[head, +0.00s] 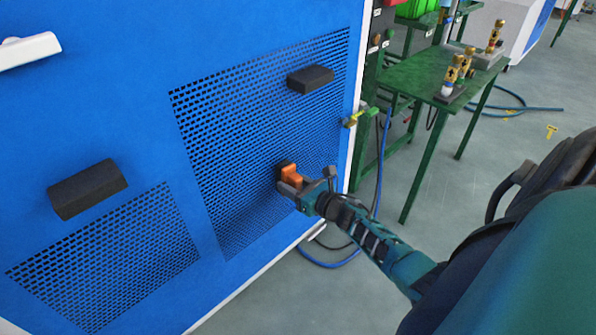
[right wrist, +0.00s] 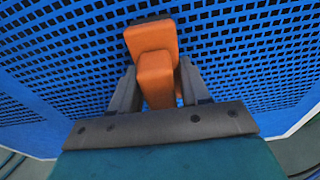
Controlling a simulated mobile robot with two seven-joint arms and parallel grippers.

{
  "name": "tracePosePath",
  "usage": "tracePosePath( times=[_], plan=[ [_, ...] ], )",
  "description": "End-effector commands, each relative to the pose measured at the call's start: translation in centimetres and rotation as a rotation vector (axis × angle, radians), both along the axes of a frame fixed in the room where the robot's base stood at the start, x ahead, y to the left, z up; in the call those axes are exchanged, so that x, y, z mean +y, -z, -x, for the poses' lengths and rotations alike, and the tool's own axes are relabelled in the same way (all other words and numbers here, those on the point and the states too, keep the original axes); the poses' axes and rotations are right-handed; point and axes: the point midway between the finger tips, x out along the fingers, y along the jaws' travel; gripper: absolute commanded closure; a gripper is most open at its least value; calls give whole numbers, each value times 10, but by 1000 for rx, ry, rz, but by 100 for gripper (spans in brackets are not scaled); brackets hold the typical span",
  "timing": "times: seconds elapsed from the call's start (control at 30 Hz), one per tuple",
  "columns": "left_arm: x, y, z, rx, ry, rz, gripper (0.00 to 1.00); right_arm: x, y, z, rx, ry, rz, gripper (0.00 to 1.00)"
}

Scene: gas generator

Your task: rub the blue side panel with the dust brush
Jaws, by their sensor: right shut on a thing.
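The blue side panel (head: 150,95) fills the left of the head view, with perforated areas and black handle-like blocks on it. My right gripper (head: 289,183) is shut on the dust brush (head: 293,174), which shows an orange body. In the right wrist view the brush (right wrist: 157,75) stands between the two fingers of the gripper (right wrist: 157,90), in front of the perforated part of the panel (right wrist: 60,60). The brush is at the panel's surface; its far side is hidden, so I cannot tell for certain whether it touches. My left gripper is not clearly in view.
A black block (head: 310,78) sticks out of the panel above the brush, and another (head: 87,189) at the left. A yellow-green valve (head: 359,116) is at the panel's right edge. A green table (head: 425,75) with brass fittings stands behind. Blue hose (head: 335,263) lies on the floor.

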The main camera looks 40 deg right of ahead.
Motion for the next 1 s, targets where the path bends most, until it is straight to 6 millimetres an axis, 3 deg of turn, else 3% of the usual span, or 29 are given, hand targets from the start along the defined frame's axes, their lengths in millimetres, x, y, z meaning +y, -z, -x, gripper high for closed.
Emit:
tracePosePath(
  times=[0.73, 1.0],
  plan=[
    [0, -1, 1, 2, 0, 0, 57, 51, 1, 3, 1, 1, -1, 78],
    [0, 2, 3, 8, 0, 0, 57, 61, 0, 3, 0, -1, 0, 78]
  ],
)
